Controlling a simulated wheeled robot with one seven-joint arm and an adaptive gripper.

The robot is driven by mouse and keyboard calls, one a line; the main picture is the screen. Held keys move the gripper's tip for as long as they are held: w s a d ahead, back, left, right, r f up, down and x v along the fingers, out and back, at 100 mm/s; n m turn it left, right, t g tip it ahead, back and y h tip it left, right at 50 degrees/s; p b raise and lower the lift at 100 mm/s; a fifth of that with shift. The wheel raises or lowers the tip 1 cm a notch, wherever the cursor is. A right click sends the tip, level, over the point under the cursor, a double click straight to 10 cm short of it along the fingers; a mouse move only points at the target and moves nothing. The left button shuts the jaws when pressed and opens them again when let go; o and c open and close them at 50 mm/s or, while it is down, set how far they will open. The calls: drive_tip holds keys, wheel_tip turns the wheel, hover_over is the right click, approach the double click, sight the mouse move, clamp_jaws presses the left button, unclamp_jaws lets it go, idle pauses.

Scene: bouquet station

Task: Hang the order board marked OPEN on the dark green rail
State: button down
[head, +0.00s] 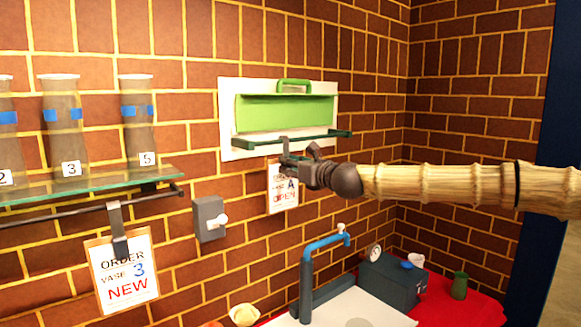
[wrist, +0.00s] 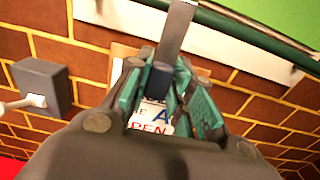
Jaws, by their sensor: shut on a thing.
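The order board (head: 283,188) reads OPEN, with a letter A above. It hangs upright below the dark green rail (head: 310,141), in front of the brick wall. My gripper (head: 296,164) comes in from the right, just below the rail, and is shut on the board's grey hook strap. In the wrist view the strap (wrist: 177,32) runs up between the fingers and crosses in front of the rail (wrist: 245,28). Its top is cut off there, so I cannot tell whether it rests on the rail. The board's lettering (wrist: 153,115) shows partly between the fingers.
A grey switch box (head: 209,218) with a white knob is on the wall left of the board. Another order board (head: 127,271), marked NEW, hangs from the dark bar under the glass shelf (head: 90,190). A blue tap (head: 320,246) stands below. A green panel (head: 285,112) is behind the rail.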

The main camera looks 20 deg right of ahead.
idle(0.3)
drive_tip(key=c, duration=1.2)
unclamp_jaws()
drive_tip(key=shift+o, duration=0.2)
drive_tip(key=v, duration=1.2)
